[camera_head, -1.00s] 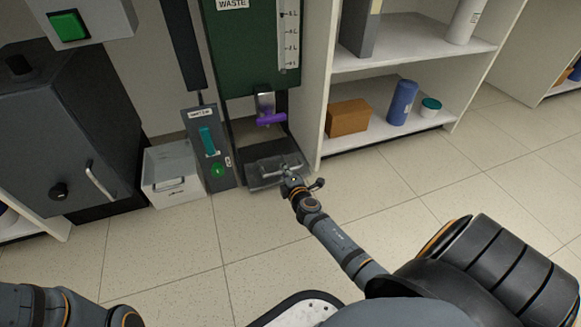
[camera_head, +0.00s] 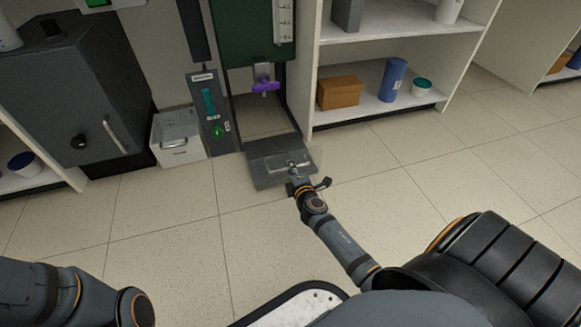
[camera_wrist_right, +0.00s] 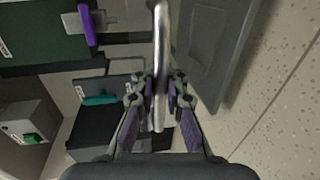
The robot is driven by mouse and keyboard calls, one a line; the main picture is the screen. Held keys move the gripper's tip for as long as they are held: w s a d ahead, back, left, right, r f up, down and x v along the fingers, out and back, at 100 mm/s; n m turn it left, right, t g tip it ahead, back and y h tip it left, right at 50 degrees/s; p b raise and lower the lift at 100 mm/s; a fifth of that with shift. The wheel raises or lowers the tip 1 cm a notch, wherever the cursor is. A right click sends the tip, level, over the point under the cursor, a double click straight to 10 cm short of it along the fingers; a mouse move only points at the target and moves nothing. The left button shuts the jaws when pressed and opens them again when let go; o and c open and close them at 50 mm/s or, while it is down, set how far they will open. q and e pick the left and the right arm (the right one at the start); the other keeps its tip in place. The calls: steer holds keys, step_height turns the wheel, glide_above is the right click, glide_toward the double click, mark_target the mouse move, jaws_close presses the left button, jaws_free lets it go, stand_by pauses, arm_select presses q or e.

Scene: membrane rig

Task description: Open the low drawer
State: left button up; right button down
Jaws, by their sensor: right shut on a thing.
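The low drawer (camera_head: 262,172) is a dark grey tray at floor level under the green waste tank. It stands out from the rig onto the floor, pulled open. Its silver bar handle (camera_wrist_right: 160,45) runs between the fingers of my right gripper (camera_wrist_right: 160,90) in the right wrist view. My right gripper (camera_head: 296,184) is shut on this handle at the drawer's front in the head view. The drawer's grey panel (camera_wrist_right: 208,45) shows beside the handle. Part of my left arm shows at the lower left, but its gripper is out of view.
A purple valve handle (camera_head: 266,87) hangs above the drawer. A grey control panel (camera_head: 208,108) and a white box (camera_head: 178,140) stand to its left, beside a dark cabinet (camera_head: 75,95). A white shelf (camera_head: 375,112) stands right. The tiled floor in front is clear.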

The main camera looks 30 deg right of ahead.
steer(key=shift+r, duration=0.1)
steer(key=c, duration=1.4)
jaws_free()
steer(key=v, duration=0.7)
steer(key=shift+s, duration=0.2)
steer(key=shift+r, duration=0.15)
